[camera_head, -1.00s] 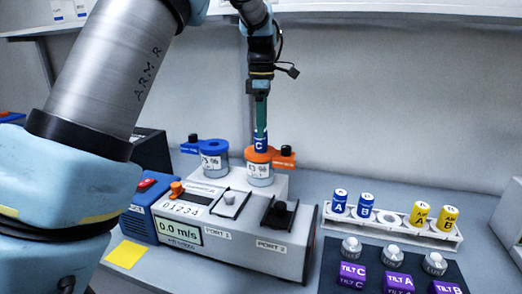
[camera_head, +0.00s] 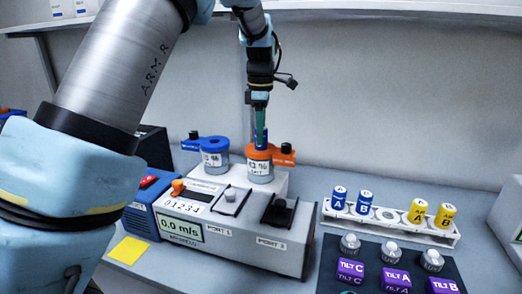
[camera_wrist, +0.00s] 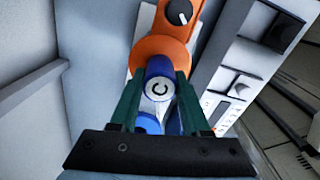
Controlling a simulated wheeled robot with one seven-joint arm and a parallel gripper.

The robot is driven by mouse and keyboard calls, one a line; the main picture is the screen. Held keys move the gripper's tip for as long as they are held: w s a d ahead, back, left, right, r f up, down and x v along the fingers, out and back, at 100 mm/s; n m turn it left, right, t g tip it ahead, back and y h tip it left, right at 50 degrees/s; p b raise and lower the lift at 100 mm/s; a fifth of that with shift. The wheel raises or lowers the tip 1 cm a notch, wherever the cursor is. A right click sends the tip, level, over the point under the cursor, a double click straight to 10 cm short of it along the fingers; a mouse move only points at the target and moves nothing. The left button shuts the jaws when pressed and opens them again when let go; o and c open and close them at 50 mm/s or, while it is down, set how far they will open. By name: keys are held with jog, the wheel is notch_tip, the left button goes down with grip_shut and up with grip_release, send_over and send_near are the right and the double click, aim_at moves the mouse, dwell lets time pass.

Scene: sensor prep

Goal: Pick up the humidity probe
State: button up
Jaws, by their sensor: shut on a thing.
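The humidity probe is taken to be the blue cylinder marked C (camera_head: 262,139), standing upright in the orange-collared jar (camera_head: 260,168). In the wrist view its pale round end with the letter C (camera_wrist: 158,88) shows between my fingers, with the orange collar (camera_wrist: 160,53) around it. My gripper (camera_head: 261,132) points down over this jar. Its green fingers (camera_wrist: 160,105) are shut on the probe from both sides. The fingers hide much of the probe's side in the head view, and its lower end is hidden in the jar.
A blue-collared jar (camera_head: 214,160) stands close on the left. Both jars are behind a meter (camera_head: 235,235) reading 0.0 m/s. A white rack (camera_head: 388,228) at right holds blue and yellow cylinders. Purple TILT blocks (camera_head: 397,280) lie on a dark mat. Bare counter lies behind the rack.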

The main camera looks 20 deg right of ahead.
grip_shut()
dwell(0.4)
notch_tip(320, 180, up, 10)
jog(key=shift+r+b, duration=0.1)
jog(key=shift+b, duration=1.05)
